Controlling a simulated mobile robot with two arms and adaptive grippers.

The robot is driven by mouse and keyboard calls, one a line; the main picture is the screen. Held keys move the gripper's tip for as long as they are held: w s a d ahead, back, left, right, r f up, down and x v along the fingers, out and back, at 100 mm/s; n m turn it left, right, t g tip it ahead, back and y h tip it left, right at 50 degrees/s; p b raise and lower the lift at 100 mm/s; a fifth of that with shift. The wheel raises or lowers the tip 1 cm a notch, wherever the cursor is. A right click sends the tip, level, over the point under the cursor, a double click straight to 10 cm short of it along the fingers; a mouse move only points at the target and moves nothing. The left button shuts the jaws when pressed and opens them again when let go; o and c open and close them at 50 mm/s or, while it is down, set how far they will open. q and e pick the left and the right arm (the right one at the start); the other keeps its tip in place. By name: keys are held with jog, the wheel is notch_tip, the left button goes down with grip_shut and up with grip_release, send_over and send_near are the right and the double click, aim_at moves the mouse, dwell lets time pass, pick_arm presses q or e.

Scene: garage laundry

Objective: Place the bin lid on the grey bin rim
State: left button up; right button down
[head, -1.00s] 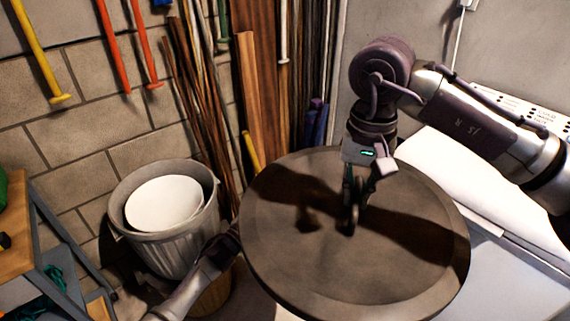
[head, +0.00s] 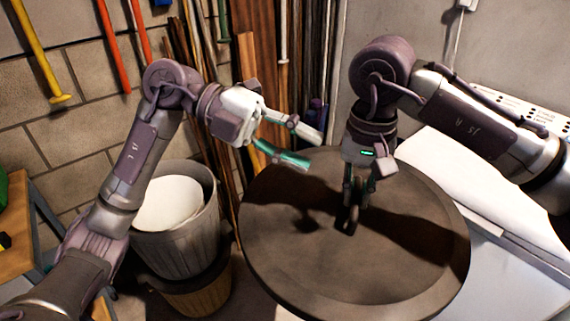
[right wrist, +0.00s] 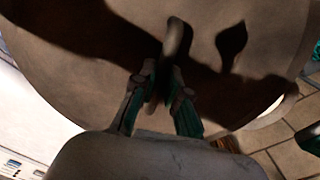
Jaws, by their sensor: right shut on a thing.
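The bin lid (head: 300,265) is a large dark round disc. My right gripper (head: 351,205) is shut on the handle at its middle, and the lid hangs tilted toward the head camera. The handle (right wrist: 176,40) shows between the fingers (right wrist: 160,85) in the right wrist view. My left gripper (head: 305,148) is open and empty, above the lid's upper left edge.
Long boards and poles (head: 262,100) lean on the wall behind. A wooden-topped bench (head: 20,225) is at the left. A white surface (head: 500,215) lies right of the lid.

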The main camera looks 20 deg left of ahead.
aim_at(351, 211)
jog(key=shift+a, duration=0.1)
pick_arm(q)
jog(key=d+f+y, duration=0.1)
jog(key=d+f, duration=0.1)
jog(key=f, duration=0.1)
jog(key=d+f+t+y, duration=0.1)
jog(key=d+f, duration=0.2)
jog(key=d+f+y, duration=0.1)
jog(key=d+f, duration=0.2)
jog(key=shift+s+d+f+t, duration=0.2)
jog(key=shift+s+f+t, duration=0.1)
jog(key=shift+s+f, duration=0.1)
jog(key=shift+o, duration=0.2)
grip_shut()
pick_arm(e)
jog(key=shift+a, duration=0.1)
pick_arm(q)
jog(key=shift+r, duration=0.1)
